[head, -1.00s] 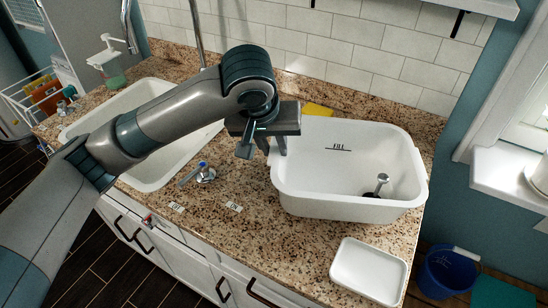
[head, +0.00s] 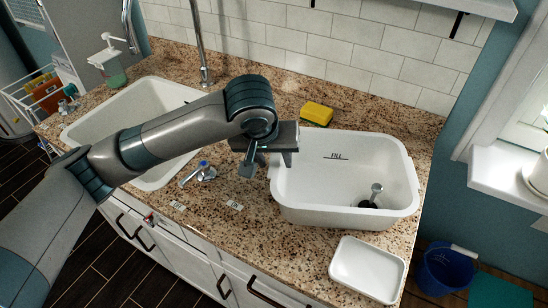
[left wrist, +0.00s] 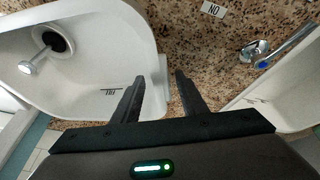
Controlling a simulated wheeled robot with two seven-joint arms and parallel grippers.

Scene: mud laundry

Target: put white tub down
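The white tub (head: 343,216), marked FILL inside, stands upright on the granite counter (head: 280,262) right of the sink. A metal plug (head: 376,190) stands at a dark drain hole in its floor. My left gripper (head: 268,163) is at the tub's left rim. In the left wrist view, the fingers (left wrist: 160,88) are spread, one over the tub's inside and one outside over the counter, with the tub's rim (left wrist: 155,60) between them. A strip of counter shows between rim and outer finger. My right gripper is not in view.
A yellow sponge (head: 317,113) lies behind the tub. A small white tray (head: 368,270) lies in front, near the counter's edge. A tap handle (head: 203,171) and the white sink (head: 120,112) are left. A blue bucket (head: 447,270) stands on the floor at right.

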